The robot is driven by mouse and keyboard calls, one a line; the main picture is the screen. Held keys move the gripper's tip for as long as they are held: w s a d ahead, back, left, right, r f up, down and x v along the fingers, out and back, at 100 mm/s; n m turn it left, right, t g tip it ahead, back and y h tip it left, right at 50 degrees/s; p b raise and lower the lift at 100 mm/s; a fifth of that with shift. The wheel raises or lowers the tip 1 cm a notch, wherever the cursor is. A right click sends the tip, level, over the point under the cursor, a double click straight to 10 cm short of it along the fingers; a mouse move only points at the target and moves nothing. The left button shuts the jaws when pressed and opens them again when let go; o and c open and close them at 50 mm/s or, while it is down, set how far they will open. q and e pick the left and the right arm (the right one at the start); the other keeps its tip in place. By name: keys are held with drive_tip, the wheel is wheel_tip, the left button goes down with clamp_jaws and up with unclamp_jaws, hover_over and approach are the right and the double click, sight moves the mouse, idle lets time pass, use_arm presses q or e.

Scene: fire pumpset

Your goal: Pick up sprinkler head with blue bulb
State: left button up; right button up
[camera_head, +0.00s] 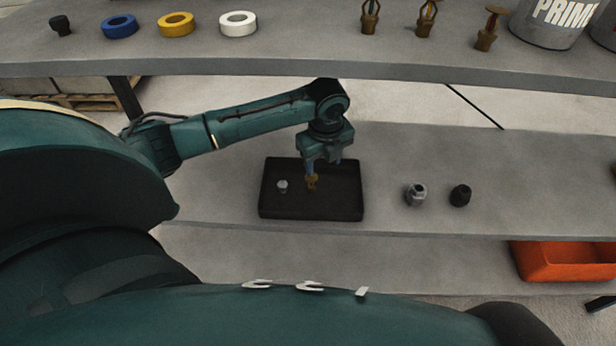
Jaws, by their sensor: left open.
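A black tray (345,205) lies on the middle shelf. My left gripper (319,166) is open and points down over the tray. A brass sprinkler head (312,183) is in the tray, right under the fingertips of my left gripper. Its upper part is partly hidden, and I cannot tell its bulb colour or whether the fingers touch it. Several more brass pieces stand on the upper shelf: sprinkler heads (370,18), (426,20) and (488,30). Their bulb colours are too small to tell. My right gripper is not in view.
A small silver piece (282,186) lies left in the tray. A silver fitting (416,194) and a black fitting (460,195) stand to the right. The upper shelf holds blue (120,33), yellow (160,25) and white (223,23) tape rolls. An orange bin (565,266) sits below.

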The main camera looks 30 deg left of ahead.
sight(311, 181)
use_arm(q)
drive_tip(key=shift+m+y, duration=0.4)
drive_tip(key=a+f, duration=0.1)
drive_tip(key=f, duration=0.1)
drive_tip(key=a+f, duration=0.1)
drive_tip(key=f, duration=0.1)
drive_tip(key=w+a+f, duration=0.1)
drive_tip(key=f, duration=0.1)
drive_tip(key=shift+a+f, duration=0.1)
drive_tip(key=f, duration=0.5)
drive_tip(key=shift+a, duration=0.3)
drive_tip(key=c, duration=1)
